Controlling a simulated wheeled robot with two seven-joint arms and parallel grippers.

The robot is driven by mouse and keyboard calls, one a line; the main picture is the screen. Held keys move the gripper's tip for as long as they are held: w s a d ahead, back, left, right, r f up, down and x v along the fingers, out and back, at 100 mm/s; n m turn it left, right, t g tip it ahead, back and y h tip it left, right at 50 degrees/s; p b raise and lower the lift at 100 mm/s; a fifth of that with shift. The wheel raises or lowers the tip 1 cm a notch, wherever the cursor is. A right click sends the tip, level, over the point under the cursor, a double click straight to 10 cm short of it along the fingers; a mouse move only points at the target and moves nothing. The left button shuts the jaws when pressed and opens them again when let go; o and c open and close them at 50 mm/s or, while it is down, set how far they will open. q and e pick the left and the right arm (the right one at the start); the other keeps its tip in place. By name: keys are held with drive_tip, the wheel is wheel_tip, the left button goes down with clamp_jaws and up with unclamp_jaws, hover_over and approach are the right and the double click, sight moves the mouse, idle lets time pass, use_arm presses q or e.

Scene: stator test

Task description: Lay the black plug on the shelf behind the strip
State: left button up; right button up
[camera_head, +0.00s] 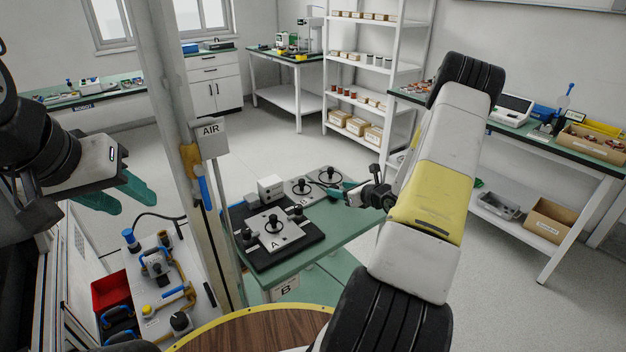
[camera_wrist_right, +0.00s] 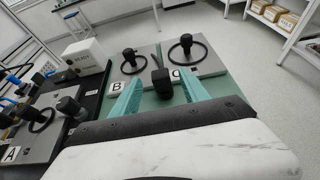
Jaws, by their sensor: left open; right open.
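A black plug-like piece (camera_wrist_right: 162,84) shows between the teal fingers of my right gripper (camera_wrist_right: 159,77) in the right wrist view. The fingers are spread, with a gap on both sides of it; I cannot tell its height above the green table. In the head view my right gripper (camera_head: 336,191) is at the right side of the plates, partly hidden by its arm. My left gripper (camera_head: 135,203) is open and empty at the left, away from the table. I cannot make out for certain which part is the strip or the shelf behind it.
The green table (camera_head: 345,225) holds plate A (camera_head: 285,238) on a black mat, a white box (camera_head: 270,187), and grey plates with black knobs (camera_wrist_right: 210,62). A post with an AIR sign (camera_head: 210,130) stands at the left front. A cart (camera_head: 190,310) is beside it.

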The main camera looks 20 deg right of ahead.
drive_tip(key=x, duration=0.7)
drive_tip(key=shift+w+a, duration=0.1)
drive_tip(key=shift+w, duration=0.2)
clamp_jaws()
